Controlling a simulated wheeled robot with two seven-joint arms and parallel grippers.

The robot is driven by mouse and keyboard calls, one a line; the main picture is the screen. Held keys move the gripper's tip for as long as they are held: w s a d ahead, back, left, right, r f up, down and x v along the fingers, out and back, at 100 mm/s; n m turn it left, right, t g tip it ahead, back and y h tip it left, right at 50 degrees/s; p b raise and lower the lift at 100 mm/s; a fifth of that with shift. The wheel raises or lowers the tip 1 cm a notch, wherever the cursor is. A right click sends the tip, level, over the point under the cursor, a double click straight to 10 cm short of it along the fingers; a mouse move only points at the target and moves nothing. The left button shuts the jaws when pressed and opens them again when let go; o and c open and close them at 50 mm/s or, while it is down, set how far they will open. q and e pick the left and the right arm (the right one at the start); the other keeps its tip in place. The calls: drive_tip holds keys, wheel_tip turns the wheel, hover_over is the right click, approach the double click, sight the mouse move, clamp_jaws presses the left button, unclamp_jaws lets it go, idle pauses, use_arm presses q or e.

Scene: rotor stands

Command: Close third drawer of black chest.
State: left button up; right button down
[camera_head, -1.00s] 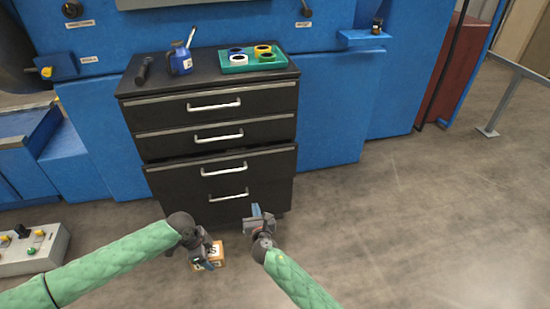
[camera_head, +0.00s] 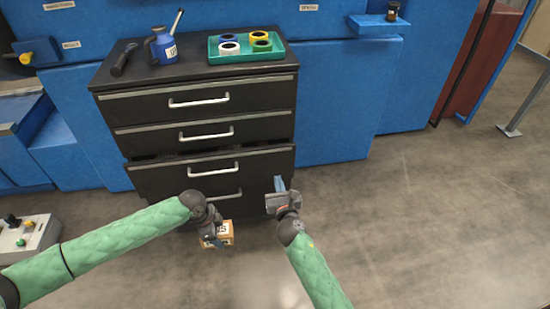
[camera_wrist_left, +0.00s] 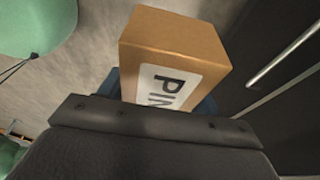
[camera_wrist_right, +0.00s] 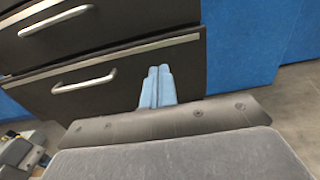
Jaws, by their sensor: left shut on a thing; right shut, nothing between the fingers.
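The black chest (camera_head: 205,108) stands ahead with its drawers stacked. The third drawer (camera_head: 160,179) from the top sticks out a little past the drawers above, with a dark gap over its front. Its silver handle (camera_head: 214,169) is free. My right gripper (camera_head: 279,184) is shut and empty, at the right end of the lower drawer fronts. In the right wrist view its blue fingertips (camera_wrist_right: 157,86) overlap a drawer front; I cannot tell if they touch. My left gripper (camera_head: 211,240) is shut on a cardboard box (camera_wrist_left: 175,55) with a white label, in front of the chest's lower left part.
On the chest top are a dark tool (camera_head: 124,59), a blue can (camera_head: 164,47) and a green tray (camera_head: 246,56) with several rings. A control box (camera_head: 27,238) stands at the left. The floor at the right (camera_head: 420,220) is clear.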

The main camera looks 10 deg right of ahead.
sight(270, 150)
drive_tip(key=w, duration=1.4)
drive_tip(key=shift+f+p, duration=0.15)
drive_tip(key=shift+p, duration=0.2)
drive_tip(key=shift+w, duration=0.1)
drive_tip(key=w, duration=0.3)
drive_tip(key=shift+w+b, duration=0.3)
drive_tip(key=shift+b, duration=0.1)
drive_tip(key=shift+w+d, duration=0.1)
drive_tip(key=shift+w, duration=0.15)
drive_tip(key=shift+r, duration=0.3)
